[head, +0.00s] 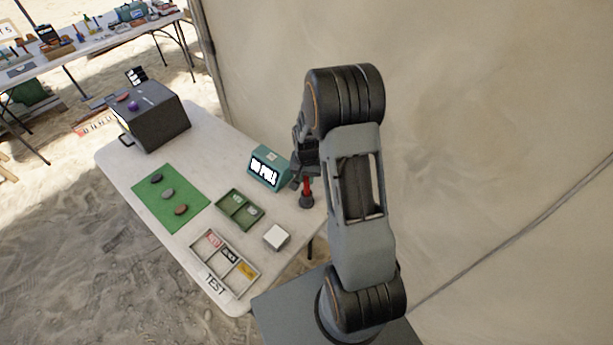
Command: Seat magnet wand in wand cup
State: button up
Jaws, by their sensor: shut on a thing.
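The magnet wand (307,186) is a red stick, seen upright near the right edge of the white table (130,165). My gripper (304,174) is around its upper part and shut on it, partly hidden behind my arm. The wand cup (307,201) is a small dark round holder directly below the wand. The wand's lower end is at the cup's top; I cannot tell from this angle whether it is inside or just above.
A teal box with a lit display (268,168) stands close left of my gripper. A white-topped block (276,237), a green two-part tray (240,209), a sectioned tray (224,263), a green mat (170,197) with several stones and a dark grey box (155,118) are also on the table.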

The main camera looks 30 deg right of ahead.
jog(key=shift+f, duration=0.15)
jog(key=o, duration=0.8)
jog(key=shift+o, duration=0.2)
notch_tip(320, 180, up, 12)
jog(key=shift+f+b, duration=0.25)
jog(key=shift+b, duration=0.65)
jog(key=s+a+r+n+t, duration=0.2)
jog(key=s+a+r+n, duration=0.1)
jog(key=s, duration=0.5)
jog(key=s+a+r+n+t, duration=0.2)
jog(key=s+a+r+n, duration=0.2)
jog(key=s+a+r, duration=0.2)
notch_tip(320, 180, up, 2)
jog(key=shift+s+r+t, duration=0.25)
jog(key=shift+s+t, duration=0.05)
jog(key=shift+s, duration=0.65)
